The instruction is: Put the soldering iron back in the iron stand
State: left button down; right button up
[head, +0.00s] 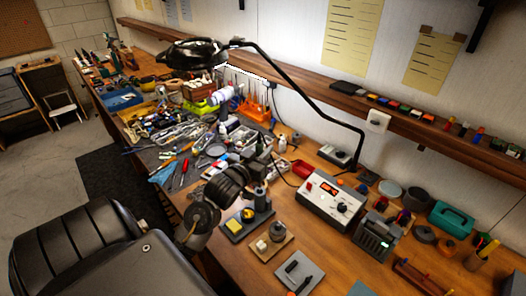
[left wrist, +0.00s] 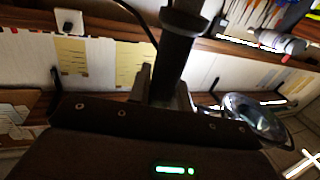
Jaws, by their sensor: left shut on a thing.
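My left gripper (head: 263,160) is above the workbench, just behind the iron stand in the head view and partly hidden by my own arm. In the left wrist view its fingers (left wrist: 163,92) are shut on a dark cylindrical handle, which looks like the soldering iron (left wrist: 176,55). The iron's tip cannot be made out. The iron stand (head: 234,226) has a blue-grey base with a yellow sponge and an upright dark holder, and sits on the bench in front of the gripper. The iron is apart from the stand. My right gripper is not in view.
A soldering station (head: 331,201) with a red display stands right of the stand. A small wooden block (head: 270,246) and a grey tray (head: 299,271) lie in front. A black lamp arm (head: 305,95) arches over the bench. Tools crowd the left side.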

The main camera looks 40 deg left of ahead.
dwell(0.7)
pick_arm(q)
jog(key=shift+f+p, duration=0.1)
jog(key=shift+p, duration=0.4)
dwell(0.3)
jog(key=shift+f, duration=0.2)
dwell(0.4)
jog(key=shift+f+b, duration=2.85)
jog(key=shift+f, duration=1.45)
jog(key=c, duration=0.8)
grip_release()
